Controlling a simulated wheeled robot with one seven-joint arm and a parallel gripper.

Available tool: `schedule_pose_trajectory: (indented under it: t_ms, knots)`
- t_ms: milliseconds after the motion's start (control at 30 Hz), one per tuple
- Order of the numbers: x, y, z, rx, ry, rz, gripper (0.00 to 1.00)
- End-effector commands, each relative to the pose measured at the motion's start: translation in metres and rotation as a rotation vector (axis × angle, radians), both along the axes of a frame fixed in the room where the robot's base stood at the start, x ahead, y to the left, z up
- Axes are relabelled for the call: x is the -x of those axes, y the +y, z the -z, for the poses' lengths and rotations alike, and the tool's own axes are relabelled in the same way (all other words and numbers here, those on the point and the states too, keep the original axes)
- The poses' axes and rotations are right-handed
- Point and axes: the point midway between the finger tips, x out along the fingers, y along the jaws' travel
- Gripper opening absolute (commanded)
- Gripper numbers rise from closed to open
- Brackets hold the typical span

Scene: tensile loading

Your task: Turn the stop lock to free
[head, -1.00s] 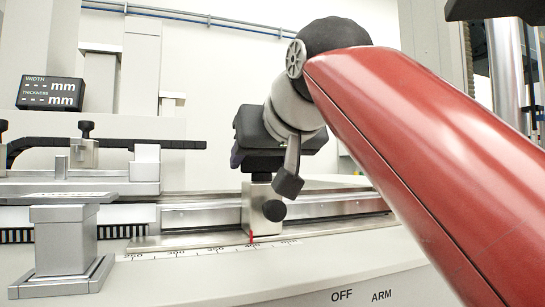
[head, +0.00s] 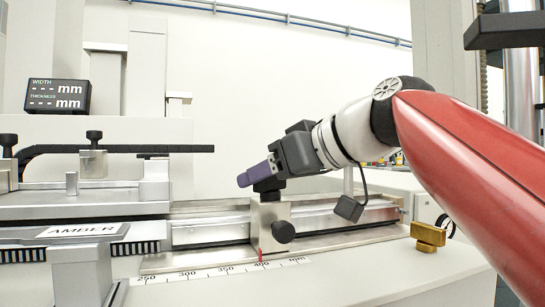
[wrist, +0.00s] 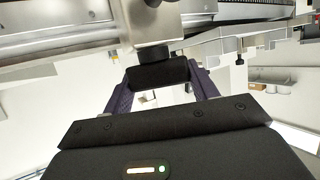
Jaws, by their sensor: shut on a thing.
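The metal stop (head: 272,236) sits on the rail in the head view, its red pointer near 400 on the scale. A round black knob (head: 283,231) is on its front face. The stop lock, a black piece (head: 268,187) on top of the stop, is partly hidden by my gripper. My gripper (head: 250,178) reaches in from the right, its purple fingers shut on that black piece. In the wrist view the black lock (wrist: 158,73) lies between the two purple fingers of my gripper (wrist: 160,82). The stop's metal block (wrist: 151,25) shows beyond it.
A dark WIDTH and THICKNESS display (head: 56,96) is at the back left. A brass-coloured block (head: 428,236) lies to the right of the rail. The pale deck before the scale is clear.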

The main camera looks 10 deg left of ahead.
Motion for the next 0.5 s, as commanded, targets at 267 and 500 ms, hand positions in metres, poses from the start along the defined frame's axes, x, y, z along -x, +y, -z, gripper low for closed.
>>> schedule_pose_trajectory:
  t_ms: [267,500]
  knots:
    - [-0.0029,-0.0011,-0.0044,0.0,0.004,-0.257,0.35]
    - [-0.0032,-0.0008,-0.0027,0.0,0.003,-0.488,0.35]
